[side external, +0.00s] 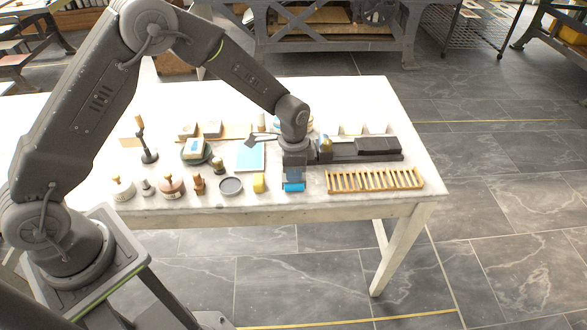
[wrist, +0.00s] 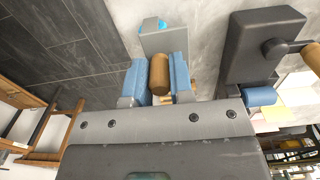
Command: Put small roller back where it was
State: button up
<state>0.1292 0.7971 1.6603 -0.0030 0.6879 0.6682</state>
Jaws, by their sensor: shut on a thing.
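The small roller has a brown wooden handle (wrist: 159,74), a grey frame (wrist: 165,40) and a bright blue roller end (side external: 294,187). In the wrist view the handle lies between the two blue-padded fingers of my gripper (wrist: 159,82), which is shut on it. In the side view my gripper (side external: 295,177) points down near the front edge of the white table, with the blue end below it. I cannot tell whether the roller touches the tabletop. My gripper hides most of the handle in the side view.
A slotted wooden rack (side external: 375,181) lies to the right. A dark stand (side external: 350,157) is behind it; a dark block (wrist: 262,45) is close in the wrist view. A yellow piece (side external: 259,183), round dish (side external: 231,186) and stamps are left. The table's front edge (side external: 300,213) is near.

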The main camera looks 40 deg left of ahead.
jog(key=shift+f, duration=0.25)
jog(key=shift+f, duration=0.45)
grip_shut()
jog(key=o, duration=0.9)
grip_release()
jog(key=shift+s, duration=0.15)
jog(key=shift+c, duration=0.2)
